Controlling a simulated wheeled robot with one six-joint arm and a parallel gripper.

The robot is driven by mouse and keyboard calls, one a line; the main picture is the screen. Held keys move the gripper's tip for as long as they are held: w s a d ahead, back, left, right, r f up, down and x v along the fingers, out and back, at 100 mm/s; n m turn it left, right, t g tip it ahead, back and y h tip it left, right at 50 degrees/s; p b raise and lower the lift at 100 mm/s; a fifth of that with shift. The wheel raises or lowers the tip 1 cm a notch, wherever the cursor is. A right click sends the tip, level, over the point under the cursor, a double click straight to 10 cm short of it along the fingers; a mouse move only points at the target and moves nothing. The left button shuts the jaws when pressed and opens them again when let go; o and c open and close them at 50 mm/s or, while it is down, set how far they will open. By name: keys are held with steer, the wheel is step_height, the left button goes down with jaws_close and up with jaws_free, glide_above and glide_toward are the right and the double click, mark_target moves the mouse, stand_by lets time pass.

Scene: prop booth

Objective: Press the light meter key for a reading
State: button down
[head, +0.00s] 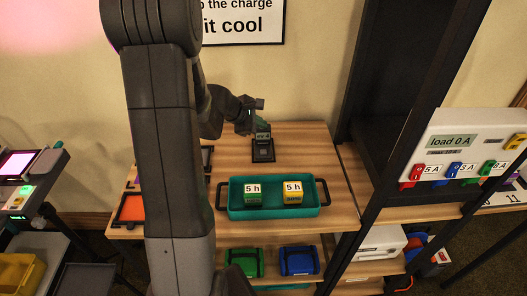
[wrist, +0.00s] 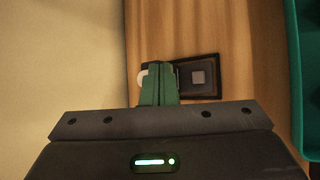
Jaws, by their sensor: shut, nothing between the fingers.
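The light meter (head: 263,152) is a small dark device on the wooden table, behind the green tray. A small display with characters too small to read shows at its back. In the head view my gripper (head: 262,127) is right at the meter's back end. I cannot tell whether it touches.
A green tray (head: 270,211) with two blocks marked "5 h" stands in front of the meter. A dark shelf frame and a panel reading "load 0 A" (head: 455,141) stand at right. The table right of the meter is clear.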

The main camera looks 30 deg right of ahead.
steer(key=b, duration=0.5)
glide_above(261, 152)
step_height(261, 152, down, 7)
steer(key=shift+s+a+f, duration=0.1)
steer(key=shift+f, duration=0.05)
steer(key=shift+f+b, duration=0.75)
steer(key=shift+b, duration=0.1)
stand_by(1.0)
steer(key=shift+f+b, duration=0.4)
steer(key=shift+b, duration=0.3)
steer(key=shift+f+b, duration=0.4)
steer(key=shift+b, duration=0.15)
stand_by(0.4)
steer(key=shift+r, duration=0.1)
steer(key=shift+r+p, duration=0.55)
steer(key=shift+r, duration=0.2)
